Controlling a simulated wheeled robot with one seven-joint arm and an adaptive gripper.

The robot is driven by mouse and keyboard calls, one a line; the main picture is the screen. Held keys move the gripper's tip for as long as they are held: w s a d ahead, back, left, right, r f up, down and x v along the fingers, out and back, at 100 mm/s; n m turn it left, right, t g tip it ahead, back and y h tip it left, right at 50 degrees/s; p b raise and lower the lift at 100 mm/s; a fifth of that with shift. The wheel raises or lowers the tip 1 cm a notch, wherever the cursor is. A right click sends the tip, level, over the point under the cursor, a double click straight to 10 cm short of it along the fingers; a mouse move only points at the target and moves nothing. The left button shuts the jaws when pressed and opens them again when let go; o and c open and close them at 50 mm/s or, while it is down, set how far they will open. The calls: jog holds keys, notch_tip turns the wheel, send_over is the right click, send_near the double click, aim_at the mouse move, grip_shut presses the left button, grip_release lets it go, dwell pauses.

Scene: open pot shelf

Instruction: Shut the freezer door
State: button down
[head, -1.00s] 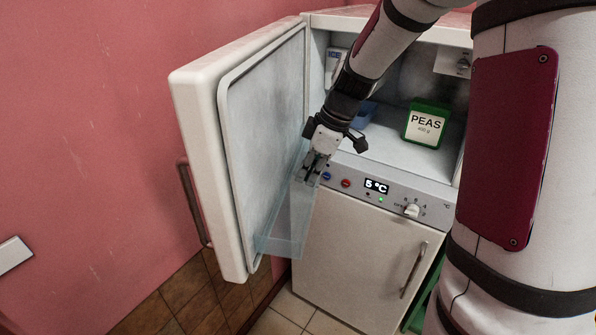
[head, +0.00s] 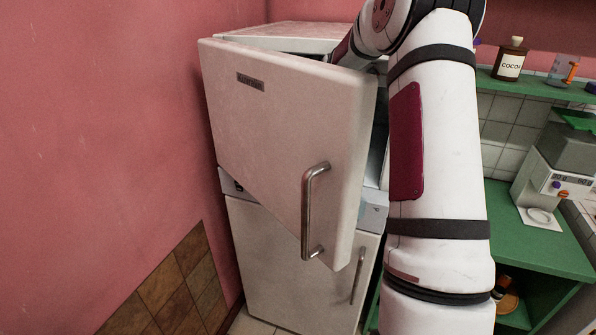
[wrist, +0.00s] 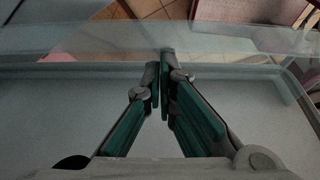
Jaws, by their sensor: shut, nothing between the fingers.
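The freezer door (head: 285,125) stands part open in the head view, its outer face and its metal handle (head: 311,210) toward the camera. Its free edge is at the right, and a gap shows between it and the cabinet. My gripper is hidden behind the door in the head view. In the wrist view my gripper (wrist: 165,55) is shut and empty, its fingertips together at the clear door bin (wrist: 95,45). The pale inner face of the door (wrist: 50,115) fills the lower part of that view. I cannot tell whether the fingertips touch the bin.
The lower fridge door (head: 290,265) is shut. A green shelf (head: 545,90) with a cocoa bottle (head: 509,59) and a green counter (head: 540,240) with a machine (head: 560,165) stand at the right. A pink wall (head: 100,130) is close at the left.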

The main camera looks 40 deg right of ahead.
jog(key=shift+w+d, duration=0.15)
jog(key=shift+d, duration=0.2)
notch_tip(320, 180, up, 10)
dwell(0.7)
